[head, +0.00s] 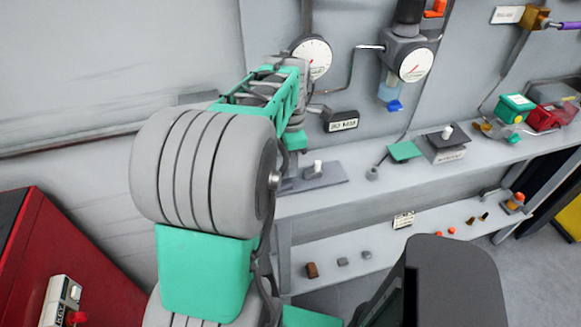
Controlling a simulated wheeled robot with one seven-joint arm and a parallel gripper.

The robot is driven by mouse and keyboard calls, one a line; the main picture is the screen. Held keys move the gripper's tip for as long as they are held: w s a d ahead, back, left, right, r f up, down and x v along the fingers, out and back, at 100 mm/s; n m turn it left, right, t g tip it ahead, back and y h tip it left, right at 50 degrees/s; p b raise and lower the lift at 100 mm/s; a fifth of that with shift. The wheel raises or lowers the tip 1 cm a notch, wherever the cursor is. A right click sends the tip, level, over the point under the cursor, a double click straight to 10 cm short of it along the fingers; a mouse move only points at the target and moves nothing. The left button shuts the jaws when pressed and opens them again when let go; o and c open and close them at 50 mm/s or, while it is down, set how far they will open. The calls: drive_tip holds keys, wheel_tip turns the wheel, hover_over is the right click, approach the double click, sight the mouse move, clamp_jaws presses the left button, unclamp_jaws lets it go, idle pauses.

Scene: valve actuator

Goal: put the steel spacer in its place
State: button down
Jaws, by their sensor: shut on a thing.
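My arm reaches up and forward over the left end of the bench, and my gripper (297,141) is at its far end, above a dark flat plate (322,179). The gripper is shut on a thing. The fingertips and the held thing are mostly hidden behind my own arm, so I cannot make out what it is. A small white-topped post (318,168) stands on the plate, just below and right of the gripper. I cannot clearly pick out the steel spacer. A small grey cylinder (372,174) sits on the bench to the right, apart from the gripper.
A label reading "30 MIN" (343,125) and two gauges (312,56) (415,63) are close by. A dark block with a white knob (446,146) and green and red boxes stand farther right. Small parts lie on the lower shelf (330,283). A red cabinet (45,260) is at left.

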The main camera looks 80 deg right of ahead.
drive_tip(key=shift+f, duration=1.1)
drive_tip(key=shift+f, duration=0.1)
